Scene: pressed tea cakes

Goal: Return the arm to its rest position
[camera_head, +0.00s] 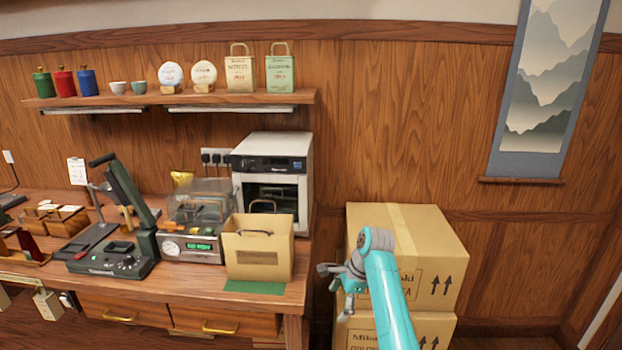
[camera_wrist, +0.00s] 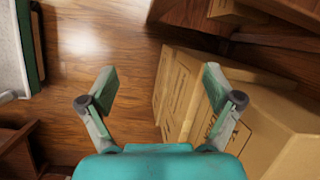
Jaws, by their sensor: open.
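My gripper (camera_head: 342,279) is at the end of the teal arm, in front of stacked cardboard boxes and right of the wooden counter in the head view. In the wrist view my gripper (camera_wrist: 160,88) has its two fingers spread wide, with nothing between them. Wooden floor shows beyond the fingers, and a cardboard box (camera_wrist: 262,98) lies behind the right finger. I cannot tell whether the finger touches the box.
Two stacked boxes (camera_head: 440,235) stand against the panelled wall. A shelf (camera_head: 220,97) hangs above.

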